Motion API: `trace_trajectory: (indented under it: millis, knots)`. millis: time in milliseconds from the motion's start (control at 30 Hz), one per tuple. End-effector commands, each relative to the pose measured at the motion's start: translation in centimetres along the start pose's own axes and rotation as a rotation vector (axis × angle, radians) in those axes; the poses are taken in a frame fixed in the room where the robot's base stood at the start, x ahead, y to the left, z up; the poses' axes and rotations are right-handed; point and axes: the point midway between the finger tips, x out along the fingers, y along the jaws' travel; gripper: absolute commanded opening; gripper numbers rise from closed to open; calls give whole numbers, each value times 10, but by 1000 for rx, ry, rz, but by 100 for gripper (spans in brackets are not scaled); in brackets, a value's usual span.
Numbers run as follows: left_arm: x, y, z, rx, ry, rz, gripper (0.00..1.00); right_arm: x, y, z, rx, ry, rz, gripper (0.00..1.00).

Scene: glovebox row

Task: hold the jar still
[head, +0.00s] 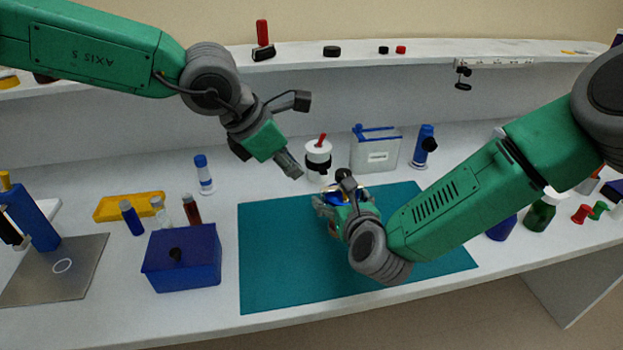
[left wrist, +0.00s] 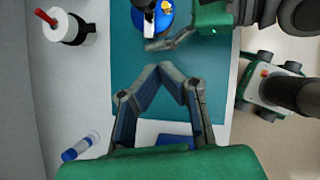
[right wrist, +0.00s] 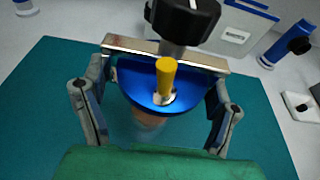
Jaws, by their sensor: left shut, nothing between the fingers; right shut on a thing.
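The jar (right wrist: 140,88) has a broad blue top with a yellow peg standing on it and a dull reddish part below. It is over the teal mat (head: 270,275), and its blue top also shows in the left wrist view (left wrist: 158,22). My right gripper (right wrist: 158,72) is shut on the jar, a finger on either side; in the head view (head: 330,205) it hides most of the jar. My left gripper (head: 294,172) is shut and empty, above and left of the jar; its fingertips meet in the left wrist view (left wrist: 168,68).
A black knob (right wrist: 183,18) on a grey stem stands close above the jar. A white pot (head: 318,160) with a red handle and a pale blue-handled box (head: 377,152) stand behind. A blue box (head: 180,260) sits left of the mat. The mat's left part is clear.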

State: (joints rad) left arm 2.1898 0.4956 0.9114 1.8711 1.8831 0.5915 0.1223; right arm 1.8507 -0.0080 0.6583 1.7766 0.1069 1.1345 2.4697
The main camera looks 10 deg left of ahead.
Motion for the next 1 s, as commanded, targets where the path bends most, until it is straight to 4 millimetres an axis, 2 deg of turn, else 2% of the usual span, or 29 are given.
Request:
trace_trajectory:
  millis: [200,433,633,1000]
  knots:
    - [12,11,-6,-32,-191,26,0,0,0,-1,-1,1,-1,38]
    - [11,3,-14,-50,-356,-47,0,0,0,-1,-1,1,-1,38]
    - [9,-6,-18,-58,-406,-91,0,0,0,-1,0,1,-1,38]
    - [11,-6,-18,-59,-408,-93,0,0,-1,-1,0,1,-1,38]
